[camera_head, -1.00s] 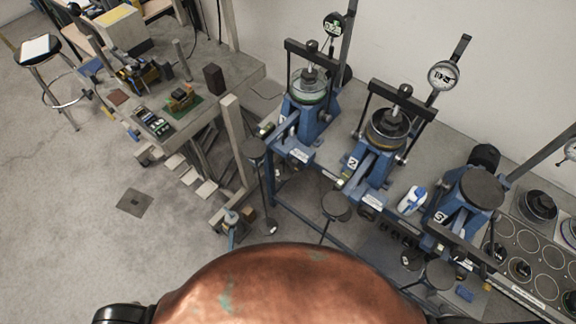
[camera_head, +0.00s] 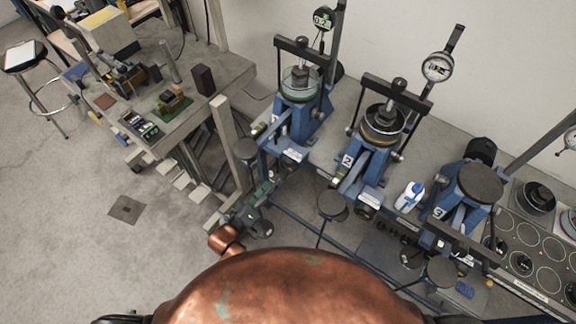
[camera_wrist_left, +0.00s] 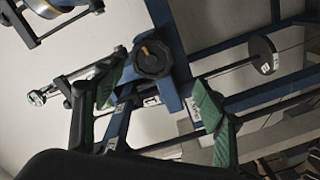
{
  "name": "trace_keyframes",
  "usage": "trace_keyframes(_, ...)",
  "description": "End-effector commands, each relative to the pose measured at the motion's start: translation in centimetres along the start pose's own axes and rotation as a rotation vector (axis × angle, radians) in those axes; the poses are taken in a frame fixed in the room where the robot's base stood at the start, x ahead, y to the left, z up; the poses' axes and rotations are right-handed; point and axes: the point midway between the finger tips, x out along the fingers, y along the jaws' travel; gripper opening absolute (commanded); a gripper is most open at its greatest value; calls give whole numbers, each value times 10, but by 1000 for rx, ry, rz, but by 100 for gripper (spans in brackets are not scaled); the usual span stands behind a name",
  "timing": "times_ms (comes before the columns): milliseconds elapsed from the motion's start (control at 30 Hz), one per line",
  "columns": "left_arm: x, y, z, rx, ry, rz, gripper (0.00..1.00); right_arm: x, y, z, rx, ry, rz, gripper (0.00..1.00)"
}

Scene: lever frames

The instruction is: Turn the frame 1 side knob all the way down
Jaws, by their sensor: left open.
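Frame 1 (camera_head: 292,122) is the leftmost of the blue lever frames in the head view. In the left wrist view its side knob (camera_wrist_left: 152,60) is a round black knob with an orange mark on a blue post. My left gripper (camera_head: 266,202) is low beside frame 1's front leg in the head view, with its copper wrist behind. In the left wrist view the left gripper (camera_wrist_left: 160,82) is open, with green pads on either side of the picture space below the knob. It holds nothing, and the knob appears beyond the fingertips. My right gripper is not in view.
Frame 2 (camera_head: 371,155) and frame 3 (camera_head: 455,205) stand to the right. A black disc on a rod (camera_wrist_left: 263,54) is right of the fingers in the left wrist view. A wooden workbench (camera_head: 218,76) stands left.

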Motion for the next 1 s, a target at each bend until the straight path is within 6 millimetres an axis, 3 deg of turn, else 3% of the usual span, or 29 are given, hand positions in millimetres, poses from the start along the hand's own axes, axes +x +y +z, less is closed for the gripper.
trace_keyframes(100,5,11,-2,-20,5,28,65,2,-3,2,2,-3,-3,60)
trace_keyframes(267,18,11,-2,-21,7,31,65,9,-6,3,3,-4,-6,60)
trace_keyframes(867,103,11,-1,-20,6,28,65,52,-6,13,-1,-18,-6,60)
trace_keyframes(1000,99,13,-3,-18,6,26,56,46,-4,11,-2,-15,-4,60)
